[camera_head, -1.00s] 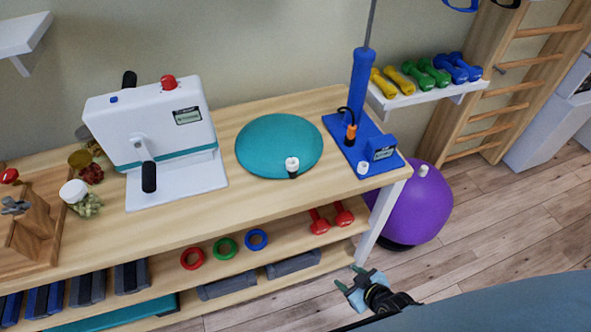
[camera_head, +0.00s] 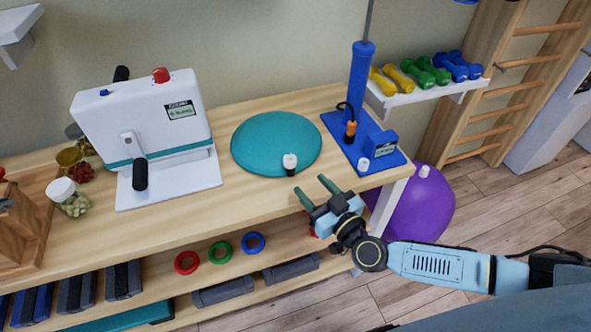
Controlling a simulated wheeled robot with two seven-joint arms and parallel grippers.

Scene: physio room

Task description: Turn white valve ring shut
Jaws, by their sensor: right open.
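A white ring-shaped piece (camera_head: 290,159) with a dark lower part stands at the front edge of the round teal cushion (camera_head: 268,138) on the wooden table. It looks like the valve ring; whether it is turned open or shut cannot be told. My right gripper (camera_head: 314,190) is open and empty, with its two green fingertips over the table's front part. It is just in front of and slightly right of the white ring, apart from it. A smaller white cap (camera_head: 363,166) sits on the blue pump base (camera_head: 342,140) to the right. My left gripper is not in view.
The blue pump (camera_head: 359,85) stands upright right of the cushion. A white cranked machine (camera_head: 150,120) stands left of it. Jars (camera_head: 68,197) are at far left. Colored rings (camera_head: 222,252) lie on the lower shelf. A purple ball (camera_head: 425,210) is right of the table.

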